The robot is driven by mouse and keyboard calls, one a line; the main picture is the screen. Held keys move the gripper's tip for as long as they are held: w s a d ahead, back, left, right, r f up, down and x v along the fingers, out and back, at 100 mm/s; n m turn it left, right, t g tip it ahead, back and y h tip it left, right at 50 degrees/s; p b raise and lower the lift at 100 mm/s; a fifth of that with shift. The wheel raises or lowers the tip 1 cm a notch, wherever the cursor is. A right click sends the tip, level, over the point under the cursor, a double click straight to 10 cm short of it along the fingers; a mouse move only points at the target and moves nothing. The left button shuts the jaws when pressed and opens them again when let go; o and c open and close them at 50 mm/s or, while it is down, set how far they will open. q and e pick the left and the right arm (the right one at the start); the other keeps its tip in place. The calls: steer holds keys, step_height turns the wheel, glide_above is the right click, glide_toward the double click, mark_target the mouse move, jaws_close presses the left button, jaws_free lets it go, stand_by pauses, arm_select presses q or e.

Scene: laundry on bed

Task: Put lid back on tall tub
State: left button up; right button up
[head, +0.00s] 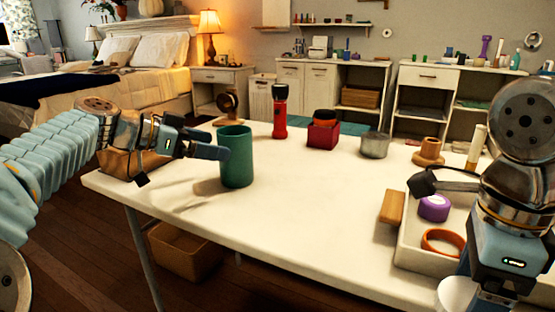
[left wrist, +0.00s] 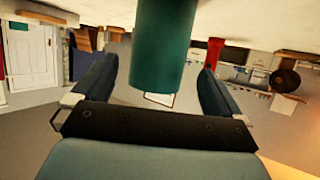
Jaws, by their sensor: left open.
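A tall teal tub (head: 237,165) stands upright near the left part of the white table. My left gripper (head: 214,150) is open at its left side, pointing right at it. In the left wrist view the tub (left wrist: 164,45) shows upside down between the two open fingers (left wrist: 158,85), with a gap on both sides. I cannot make out a lid on it. No loose lid can be named for certain; a purple round piece (head: 434,208) and an orange ring (head: 443,242) lie in the tray at right. My right gripper body (head: 505,255) is at the right; its fingers are not visible.
The pale tray (head: 410,250) and a wooden block (head: 392,207) are at the right. A red flashlight (head: 280,118), red box (head: 323,133), grey tin (head: 374,145) and orange-brown spool (head: 429,152) stand at the back. The middle of the table (head: 310,210) is clear.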

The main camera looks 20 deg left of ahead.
mark_target(234, 149)
arm_select(q)
steer(key=shift+w+d+f, duration=0.25)
steer(key=shift+w+d, duration=0.05)
steer(key=shift+w, duration=0.15)
steer(key=shift+x, duration=2.6)
arm_select(e)
steer(key=shift+r, duration=0.2)
arm_select(q)
steer(key=shift+c, duration=0.3)
steer(key=c, duration=0.9)
steer(key=shift+o, duration=0.2)
